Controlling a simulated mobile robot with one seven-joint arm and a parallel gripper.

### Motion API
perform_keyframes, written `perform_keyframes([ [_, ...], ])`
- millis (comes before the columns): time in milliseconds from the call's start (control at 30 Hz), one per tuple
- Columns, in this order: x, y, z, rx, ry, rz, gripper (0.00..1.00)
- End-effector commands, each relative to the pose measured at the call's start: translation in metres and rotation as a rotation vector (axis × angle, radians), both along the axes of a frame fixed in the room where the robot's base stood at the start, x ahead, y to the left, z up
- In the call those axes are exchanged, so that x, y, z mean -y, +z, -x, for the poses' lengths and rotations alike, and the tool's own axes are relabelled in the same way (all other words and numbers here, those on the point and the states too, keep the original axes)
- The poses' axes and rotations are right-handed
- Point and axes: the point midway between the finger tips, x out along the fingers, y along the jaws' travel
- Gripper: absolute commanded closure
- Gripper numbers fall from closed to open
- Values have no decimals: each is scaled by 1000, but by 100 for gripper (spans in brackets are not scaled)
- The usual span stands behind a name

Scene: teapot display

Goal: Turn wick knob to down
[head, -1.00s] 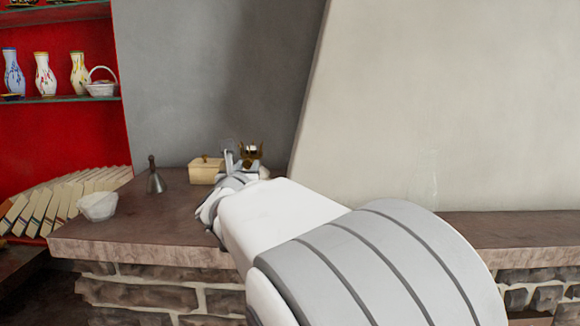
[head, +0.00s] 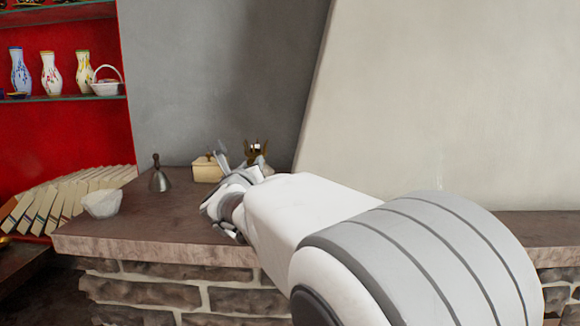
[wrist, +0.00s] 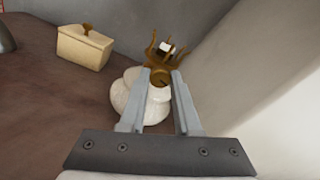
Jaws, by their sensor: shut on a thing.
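The oil lamp has a white rounded base (wrist: 128,98) and a brass burner with upright prongs (wrist: 163,52). In the head view the burner (head: 256,153) shows behind my gripper, and most of the base is hidden. The wick knob (wrist: 160,78) is a small round brass piece on the near side of the burner. My gripper (wrist: 160,73) has one finger on each side of the knob and is shut on it. In the head view my gripper (head: 239,158) is tilted, with a finger leaning left.
A cream lidded box (head: 208,170) stands left of the lamp. A metal hand bell (head: 160,178) and a white bowl (head: 102,204) are farther left on the stone ledge (head: 150,225). A pale sloping wall (head: 440,110) rises close on the right.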

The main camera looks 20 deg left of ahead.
Motion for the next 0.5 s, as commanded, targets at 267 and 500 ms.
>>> perform_keyframes([
  [267,1,2,-1,81,-3,247,100],
  [500,1,3,-1,152,-1,465,100],
])
